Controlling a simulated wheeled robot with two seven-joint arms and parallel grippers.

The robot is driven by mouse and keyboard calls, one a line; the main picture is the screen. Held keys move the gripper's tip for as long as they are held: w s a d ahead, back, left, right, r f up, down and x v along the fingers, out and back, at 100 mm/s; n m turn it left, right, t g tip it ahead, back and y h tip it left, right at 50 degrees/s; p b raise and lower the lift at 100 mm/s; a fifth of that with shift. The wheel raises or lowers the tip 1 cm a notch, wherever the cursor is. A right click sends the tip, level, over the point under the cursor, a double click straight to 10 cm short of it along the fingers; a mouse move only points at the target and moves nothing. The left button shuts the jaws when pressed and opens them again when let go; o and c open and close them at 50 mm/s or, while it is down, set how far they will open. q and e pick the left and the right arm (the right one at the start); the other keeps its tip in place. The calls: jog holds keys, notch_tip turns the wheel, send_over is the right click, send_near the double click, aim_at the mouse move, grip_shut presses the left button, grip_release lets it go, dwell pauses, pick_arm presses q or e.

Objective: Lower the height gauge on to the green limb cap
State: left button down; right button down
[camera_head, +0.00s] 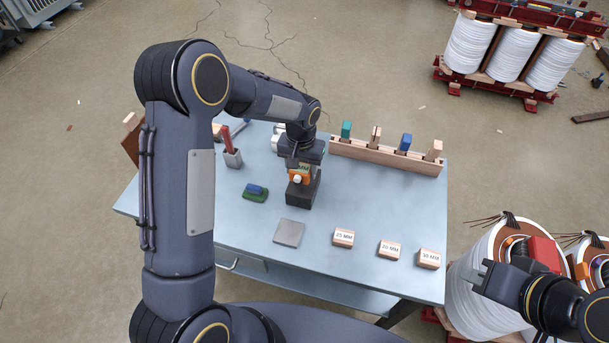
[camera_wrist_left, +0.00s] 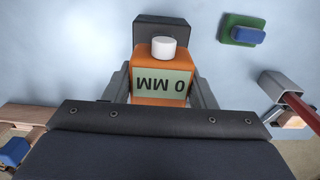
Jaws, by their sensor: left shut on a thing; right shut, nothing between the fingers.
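The height gauge is an orange block (camera_head: 299,176) with a display and a white knob. The green limb cap (camera_head: 346,129) stands upright at the left end of a wooden rack, apart from the gauge. My right gripper (camera_head: 480,279) is shut and empty, off the table's right side.
The wooden rack (camera_head: 390,158) along the table's back edge holds several upright pieces. Blocks marked 25 MM (camera_head: 343,238), 20 MM (camera_head: 390,249) and 30 MM (camera_head: 429,259) lie at the front, beside a grey plate (camera_head: 289,233). A green-and-blue piece (camera_head: 255,193) lies left. The middle right is clear.

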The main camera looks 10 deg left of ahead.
aim_at(301, 166)
pick_arm(q)
jog(key=shift+r, duration=0.15)
jog(key=shift+r+p, duration=0.85)
jog(key=shift+r, duration=0.6)
jog(key=shift+f, duration=0.1)
